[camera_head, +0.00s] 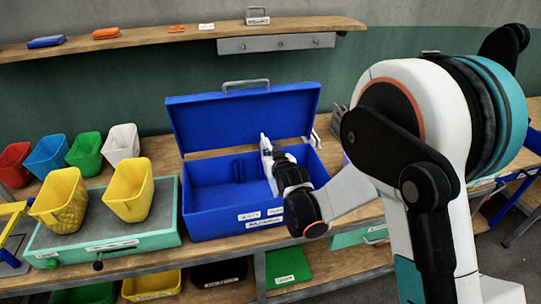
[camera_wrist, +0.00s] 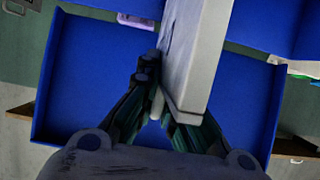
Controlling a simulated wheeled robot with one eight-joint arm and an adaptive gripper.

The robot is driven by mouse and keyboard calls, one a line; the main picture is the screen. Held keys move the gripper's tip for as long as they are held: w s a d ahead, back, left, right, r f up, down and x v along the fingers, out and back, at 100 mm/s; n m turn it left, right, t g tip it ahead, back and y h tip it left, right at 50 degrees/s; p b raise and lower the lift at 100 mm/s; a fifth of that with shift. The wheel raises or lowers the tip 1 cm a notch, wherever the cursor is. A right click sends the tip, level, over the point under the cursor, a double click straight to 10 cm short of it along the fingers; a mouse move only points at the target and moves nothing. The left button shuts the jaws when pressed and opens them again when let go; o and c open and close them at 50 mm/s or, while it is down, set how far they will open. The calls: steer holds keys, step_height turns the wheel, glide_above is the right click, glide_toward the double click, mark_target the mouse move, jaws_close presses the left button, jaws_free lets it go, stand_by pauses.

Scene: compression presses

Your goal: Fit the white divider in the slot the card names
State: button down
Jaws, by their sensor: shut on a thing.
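The white divider (camera_head: 267,160) stands upright in the right part of the open blue box (camera_head: 215,222), its top above the box rim. My gripper (camera_head: 277,157) is shut on it from the right. In the wrist view the divider (camera_wrist: 195,55) is a long white plate between my gripper's dark fingers (camera_wrist: 163,112), with the blue box around it. Darker upright ribs (camera_head: 238,168) show on the box's back wall. The divider's lower edge and any slot under it are hidden. Small white labels (camera_head: 262,213) are on the box front; their text is unreadable.
The blue lid (camera_head: 243,115) stands open behind the box. A wooden shelf (camera_head: 130,41) holds small items. My arm covers the right side.

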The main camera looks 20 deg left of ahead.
mark_target(278, 190)
steer(key=shift+f+b, duration=4.6)
steer(key=shift+f, duration=0.8)
steer(key=c, duration=1.7)
jaws_free()
steer(key=shift+o, duration=0.2)
steer(key=v, duration=1.2)
steer(key=shift+d, duration=0.1)
